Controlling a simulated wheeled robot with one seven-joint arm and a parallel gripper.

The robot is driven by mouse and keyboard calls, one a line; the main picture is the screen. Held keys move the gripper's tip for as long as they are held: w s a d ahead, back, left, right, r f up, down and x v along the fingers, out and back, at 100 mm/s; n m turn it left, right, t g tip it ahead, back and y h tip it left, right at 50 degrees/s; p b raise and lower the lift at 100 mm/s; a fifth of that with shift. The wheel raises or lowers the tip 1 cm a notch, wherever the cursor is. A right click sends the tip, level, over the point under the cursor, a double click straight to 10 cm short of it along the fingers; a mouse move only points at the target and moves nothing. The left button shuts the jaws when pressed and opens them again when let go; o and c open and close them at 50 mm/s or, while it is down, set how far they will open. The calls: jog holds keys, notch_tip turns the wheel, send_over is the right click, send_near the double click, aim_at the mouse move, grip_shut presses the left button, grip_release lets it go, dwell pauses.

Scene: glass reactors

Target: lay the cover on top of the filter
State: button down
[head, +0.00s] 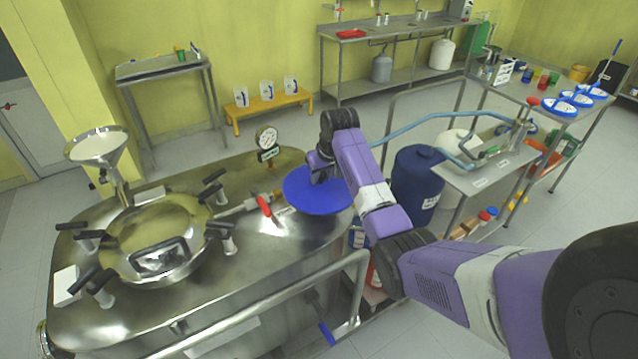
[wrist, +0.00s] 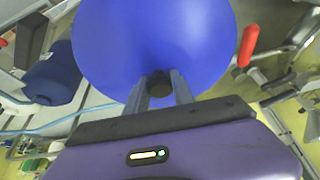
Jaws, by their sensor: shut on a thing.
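The cover is a round blue disc (head: 318,190) with a dark knob in its middle. My gripper (head: 320,172) is shut on that knob from above and holds the disc over the right end of the steel reactor top. In the wrist view, both fingers (wrist: 159,88) are on either side of the knob, and the blue disc (wrist: 150,40) fills the upper middle. I cannot tell for sure which thing is the filter. Several round blue-rimmed white dishes (head: 560,107) stand on the bench at the right, away from my gripper.
The steel reactor (head: 150,310) carries a round hatch with clamps (head: 157,240), a funnel (head: 97,146), a red-handled valve (head: 264,206) and a gauge (head: 267,138). A metal railing (head: 280,297) runs in front. A blue drum (head: 415,180) and small steel table (head: 480,178) stand right of the disc.

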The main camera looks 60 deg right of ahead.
aim_at(326, 191)
jog(key=shift+s+f, duration=0.1)
jog(key=shift+f, duration=1.45)
notch_tip(326, 191, down, 7)
jog(key=b, duration=0.6)
jog(key=shift+r, duration=0.15)
jog(key=shift+f+b, duration=0.45)
jog(key=shift+f, duration=0.1)
jog(key=c, duration=1)
grip_release()
jog(key=shift+v, duration=3.9)
